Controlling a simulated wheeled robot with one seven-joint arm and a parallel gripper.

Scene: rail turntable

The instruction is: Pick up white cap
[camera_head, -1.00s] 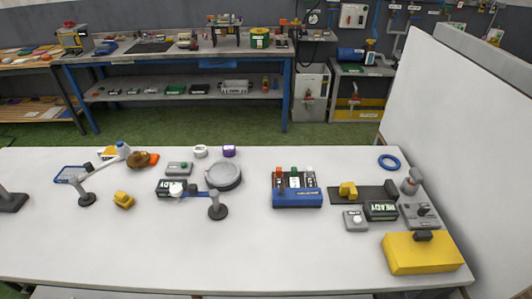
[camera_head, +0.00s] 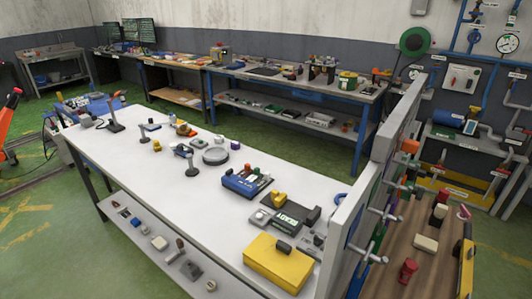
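A small white piece that looks like the white cap (camera_head: 220,138) sits on the white table (camera_head: 135,168), near its far edge. It is tiny here, and its exact shape is hard to tell. A small purple piece (camera_head: 235,144) sits just to its right. A round grey disc, the turntable (camera_head: 215,156), lies in front of them. My gripper is not in view, so I cannot see whether it is open or shut.
A blue block with coloured parts (camera_head: 246,182) and a yellow box (camera_head: 277,262) stand nearer on the table. A tall white panel (camera_head: 345,222) borders its right end, with a wooden bench (camera_head: 415,262) beyond.

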